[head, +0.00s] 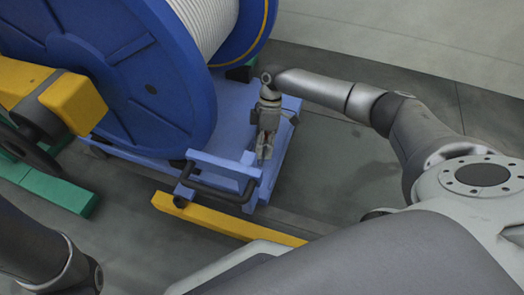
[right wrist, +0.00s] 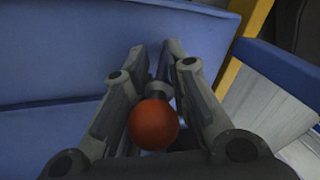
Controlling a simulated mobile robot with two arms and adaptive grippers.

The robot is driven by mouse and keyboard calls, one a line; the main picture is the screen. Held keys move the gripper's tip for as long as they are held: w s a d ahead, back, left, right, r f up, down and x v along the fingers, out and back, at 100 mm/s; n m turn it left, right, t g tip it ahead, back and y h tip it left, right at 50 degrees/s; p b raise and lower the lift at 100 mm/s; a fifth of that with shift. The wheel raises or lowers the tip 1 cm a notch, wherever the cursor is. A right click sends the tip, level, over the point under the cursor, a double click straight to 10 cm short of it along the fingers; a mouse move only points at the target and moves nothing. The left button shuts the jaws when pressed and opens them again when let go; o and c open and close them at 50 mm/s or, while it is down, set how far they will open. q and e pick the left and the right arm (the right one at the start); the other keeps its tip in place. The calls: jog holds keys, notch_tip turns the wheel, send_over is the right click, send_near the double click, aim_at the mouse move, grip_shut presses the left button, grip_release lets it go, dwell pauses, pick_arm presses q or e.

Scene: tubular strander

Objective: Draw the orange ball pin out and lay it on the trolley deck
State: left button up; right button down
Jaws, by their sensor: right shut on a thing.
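The orange ball pin (right wrist: 153,124) shows in the right wrist view as an orange ball with a grey shank, between the two fingers of my right gripper (right wrist: 172,55). The gripper is shut on it. In the head view my right gripper (head: 264,152) points down above the blue trolley deck (head: 284,148), beside the blue reel. The pin cannot be made out there, and whether its lower end touches anything is hidden. My left gripper is not in view; only part of my left arm shows at the lower left.
A large blue reel (head: 140,85) wound with pale cable (head: 208,22) stands left of the gripper. A dark handle (head: 215,192) is on the trolley's front end, near a yellow beam (head: 215,218). Yellow and green machine parts stand at left. Grey floor lies open to the right.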

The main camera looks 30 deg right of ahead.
jog(key=shift+d, duration=0.1)
jog(key=c, duration=1.3)
grip_release()
jog(key=shift+w, duration=0.1)
jog(key=v, duration=1.2)
jog(key=shift+f, duration=0.15)
